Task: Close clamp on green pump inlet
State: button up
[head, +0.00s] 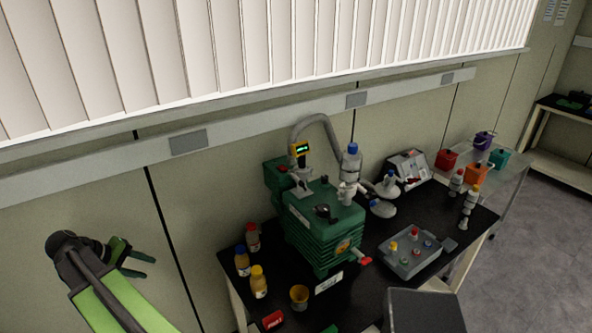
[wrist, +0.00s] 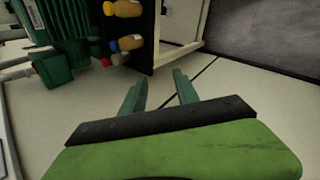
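The green pump (head: 322,228) stands on the black table in the head view. My gripper (head: 147,267) is at the left, well apart from the pump, open and empty. In the wrist view the open fingers (wrist: 158,88) point at the wall, and the pump (wrist: 70,30) shows at the upper left.
Several bottles, including a yellow-capped one (head: 258,282), stand on the table's left edge, between my gripper and the pump. A grey box with coloured knobs (head: 412,254) is to the right. The wall (head: 75,190) is close behind my gripper.

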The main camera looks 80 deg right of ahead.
jog(key=s+d+r+m+g+h+p, duration=0.1)
jog(key=s+d+r+m+g, duration=0.15)
jog(key=s+d+r, duration=0.4)
jog(key=s+d+r+m+g+p, duration=0.2)
jog(key=s+d+r+g, duration=0.15)
jog(key=s+d, duration=0.55)
jog(key=m+g+y, duration=0.1)
jog(key=m+g, duration=0.2)
jog(key=g, duration=0.1)
send_near(297, 178)
jog(key=shift+n+t, duration=0.25)
jog(key=shift+t, duration=0.05)
jog(key=b+x, duration=0.3)
jog(key=x, duration=0.7)
jog(key=shift+s+f+b, duration=0.1)
jog(key=shift+f+b, duration=0.05)
jog(key=shift+b, duration=0.15)
jog(key=shift+c, duration=0.5)
grip_shut()
